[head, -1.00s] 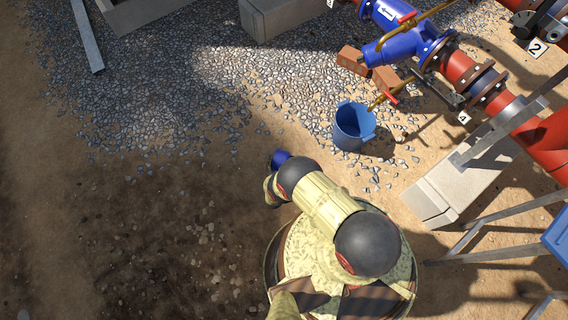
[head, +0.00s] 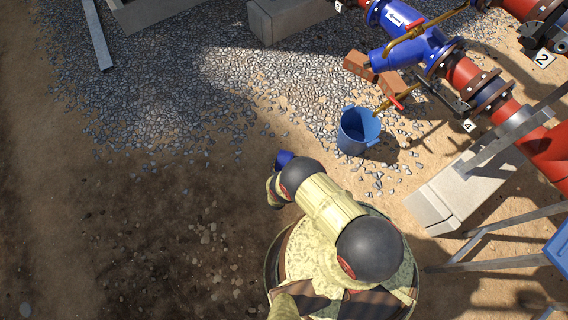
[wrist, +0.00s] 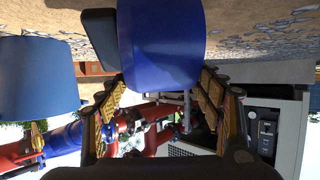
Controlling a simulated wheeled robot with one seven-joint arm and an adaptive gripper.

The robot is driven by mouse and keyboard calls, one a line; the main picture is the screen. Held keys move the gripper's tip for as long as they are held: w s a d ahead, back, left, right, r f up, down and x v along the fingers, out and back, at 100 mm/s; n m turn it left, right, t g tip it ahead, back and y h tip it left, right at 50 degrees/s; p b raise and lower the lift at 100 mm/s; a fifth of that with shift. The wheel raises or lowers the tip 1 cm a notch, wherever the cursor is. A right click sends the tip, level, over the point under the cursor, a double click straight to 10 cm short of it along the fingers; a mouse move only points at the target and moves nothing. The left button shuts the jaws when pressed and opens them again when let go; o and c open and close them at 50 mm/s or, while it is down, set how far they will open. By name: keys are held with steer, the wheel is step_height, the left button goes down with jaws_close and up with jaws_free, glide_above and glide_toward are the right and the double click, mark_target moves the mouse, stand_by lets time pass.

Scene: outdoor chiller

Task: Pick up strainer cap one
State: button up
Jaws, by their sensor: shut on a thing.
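A blue, rounded cap-like piece, which I take to be strainer cap one (wrist: 160,45), sits between the fingers of my gripper (wrist: 158,82) in the wrist view. The fingers are shut on it from both sides. In the head view, only a bit of the blue cap (head: 284,158) shows past my arm, held over the dirt left of the bucket. My gripper is mostly hidden there by my arm. The blue strainer body (head: 400,48) lies in the pipe line at the upper right.
A blue bucket (head: 358,130) stands under a brass valve with a red handle (head: 397,102). Bricks (head: 358,65) lie beside the strainer. A concrete block (head: 440,195) and grey metal legs (head: 505,262) stand at right. Gravel and dirt at left are mostly clear.

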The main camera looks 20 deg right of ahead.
steer(key=s+r+p, duration=0.1)
steer(key=r, duration=0.2)
steer(key=s+r+p, duration=0.2)
steer(key=r, duration=0.1)
steer(key=s+r+p, duration=0.2)
steer(key=r, duration=0.1)
steer(key=shift+s+d, duration=0.2)
steer(key=s+r+p, duration=0.3)
steer(key=s, duration=0.5)
steer(key=w+a+r+n+y, duration=0.1)
steer(key=w+r, duration=0.7)
steer(key=r, duration=0.5)
steer(key=w+a+r+n+y, duration=0.1)
steer(key=w+a+r+y, duration=0.1)
steer(key=w+r, duration=0.9)
steer(key=s+d+r+n, duration=0.1)
steer(key=s+r, duration=0.2)
steer(key=r, duration=0.7)
steer(key=s+d+r+n+t+y, duration=0.1)
steer(key=s+r, duration=0.2)
steer(key=r, duration=0.7)
steer(key=s+d+r+y, duration=0.1)
steer(key=s+r, duration=0.3)
steer(key=r, duration=0.6)
steer(key=shift+d+r+n, duration=0.15)
steer(key=shift+d+n, duration=0.25)
steer(key=shift+d, duration=0.15)
